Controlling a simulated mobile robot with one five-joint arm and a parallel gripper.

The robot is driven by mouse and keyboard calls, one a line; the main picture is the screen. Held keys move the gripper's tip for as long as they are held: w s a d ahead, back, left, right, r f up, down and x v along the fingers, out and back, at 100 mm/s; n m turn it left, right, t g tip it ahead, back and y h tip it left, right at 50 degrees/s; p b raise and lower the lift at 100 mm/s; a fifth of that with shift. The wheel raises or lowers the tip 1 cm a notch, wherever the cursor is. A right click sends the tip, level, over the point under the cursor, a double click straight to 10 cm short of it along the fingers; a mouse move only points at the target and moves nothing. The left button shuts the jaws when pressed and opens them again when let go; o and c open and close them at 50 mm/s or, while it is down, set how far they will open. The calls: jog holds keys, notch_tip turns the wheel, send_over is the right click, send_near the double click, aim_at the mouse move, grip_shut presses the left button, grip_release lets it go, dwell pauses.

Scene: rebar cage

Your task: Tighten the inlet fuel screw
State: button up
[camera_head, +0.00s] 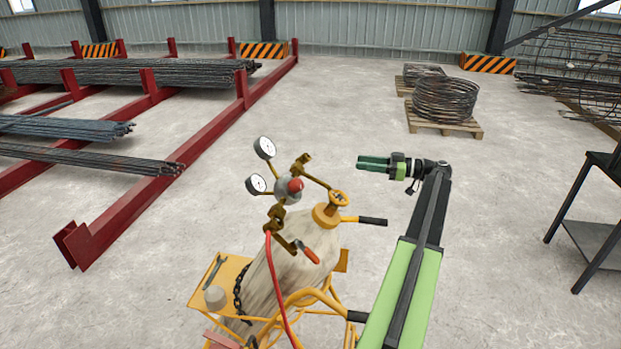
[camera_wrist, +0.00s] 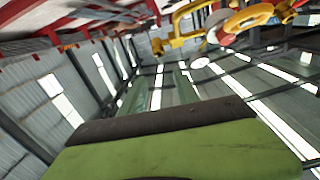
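A gas cylinder (camera_head: 285,270) stands tilted on a yellow cart, with a brass regulator assembly (camera_head: 286,190) at its top. The assembly carries two round gauges, a red knob (camera_head: 295,185) and a red-handled valve (camera_head: 308,252). A yellow handwheel (camera_head: 338,198) sits on the cylinder neck. I cannot tell which fitting is the inlet fuel screw. My gripper (camera_head: 360,163) points left, in the air to the right of the assembly and apart from it. Its gap is unclear. In the wrist view yellow fittings with a red part (camera_wrist: 242,20) show upside down at the top.
A yellow side tray (camera_head: 228,276) on the cart holds a wrench. Cart handles (camera_head: 372,221) reach right beneath my gripper. Red racks with rebar (camera_head: 150,190) stand left, a wire coil on a pallet (camera_head: 446,100) behind, a dark table (camera_head: 590,245) right. Floor between is clear.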

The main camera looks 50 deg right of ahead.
jog(key=f, duration=0.1)
send_near(310, 158)
jog(key=x, duration=0.8)
jog(key=shift+w+a, duration=0.3)
grip_shut()
